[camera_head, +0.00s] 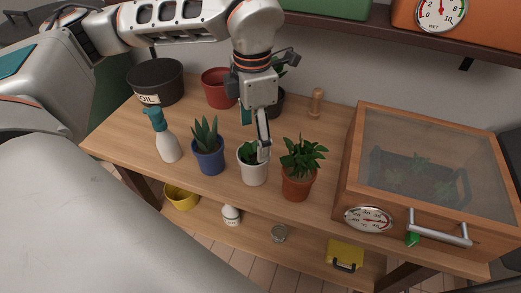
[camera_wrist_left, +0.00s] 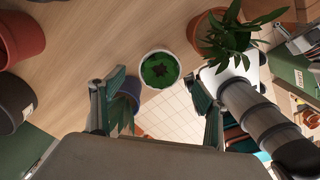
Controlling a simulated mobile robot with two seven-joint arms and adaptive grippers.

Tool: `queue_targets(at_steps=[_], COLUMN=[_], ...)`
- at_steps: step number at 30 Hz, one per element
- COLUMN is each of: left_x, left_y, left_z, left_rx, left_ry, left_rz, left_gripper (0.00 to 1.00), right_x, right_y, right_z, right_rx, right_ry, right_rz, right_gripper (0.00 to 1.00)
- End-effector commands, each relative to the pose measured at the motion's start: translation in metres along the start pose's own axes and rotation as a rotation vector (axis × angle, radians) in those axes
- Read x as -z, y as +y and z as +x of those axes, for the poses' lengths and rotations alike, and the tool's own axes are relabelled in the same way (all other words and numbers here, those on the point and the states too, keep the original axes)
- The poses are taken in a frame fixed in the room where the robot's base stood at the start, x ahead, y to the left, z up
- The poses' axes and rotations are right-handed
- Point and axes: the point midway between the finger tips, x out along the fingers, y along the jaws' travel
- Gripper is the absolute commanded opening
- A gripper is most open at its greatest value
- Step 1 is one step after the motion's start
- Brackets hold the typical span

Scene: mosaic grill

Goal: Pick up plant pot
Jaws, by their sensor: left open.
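Several plant pots stand on the wooden table. A white pot (camera_head: 253,171) with a low green plant stands between a blue pot (camera_head: 208,161) with a spiky plant and a terracotta pot (camera_head: 297,186) with a leafy plant. My left gripper (camera_head: 263,150) is open and empty, pointing down, and partly covers the white pot's plant in the head view. In the left wrist view the white pot (camera_wrist_left: 160,56) shows from above, beyond the gap between the fingers (camera_wrist_left: 158,105). The blue pot (camera_wrist_left: 126,88) is partly hidden behind one finger. My right gripper does not show.
A spray bottle (camera_head: 165,141), a black soil pot (camera_head: 157,80) and a red pot (camera_head: 216,92) stand left and behind. A wooden box (camera_head: 353,150) with a clear lid and gauge is on the right. The lower shelf (camera_head: 258,247) holds small items.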

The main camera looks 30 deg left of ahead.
Motion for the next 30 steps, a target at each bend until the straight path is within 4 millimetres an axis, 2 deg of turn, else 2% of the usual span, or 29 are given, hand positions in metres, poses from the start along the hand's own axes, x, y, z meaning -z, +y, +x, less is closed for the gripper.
queue_targets(at_steps=[11, 19, 28, 29, 30], left_x=[0.001, 0.001, 0.0, 0.0, 0.0], left_y=[0.001, 0.003, 0.003, 0.003, 0.003], left_z=[0.037, 0.072, 0.077, 0.077, 0.077], left_rx=[0.002, 0.002, 0.0, 0.0, 0.0], left_ry=[0.002, 0.002, -0.001, -0.001, -0.001], left_rz=[0.001, 0.0, 0.001, 0.001, 0.001], left_gripper=[0.74, 0.74, 0.74, 0.72, 0.61], right_x=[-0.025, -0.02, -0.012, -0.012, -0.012], right_y=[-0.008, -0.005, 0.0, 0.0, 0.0], right_z=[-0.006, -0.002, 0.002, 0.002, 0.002], right_rx=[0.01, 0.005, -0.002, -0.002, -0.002], right_ry=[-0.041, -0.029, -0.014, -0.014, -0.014], right_rz=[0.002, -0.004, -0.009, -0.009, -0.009], right_gripper=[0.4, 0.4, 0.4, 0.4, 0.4])
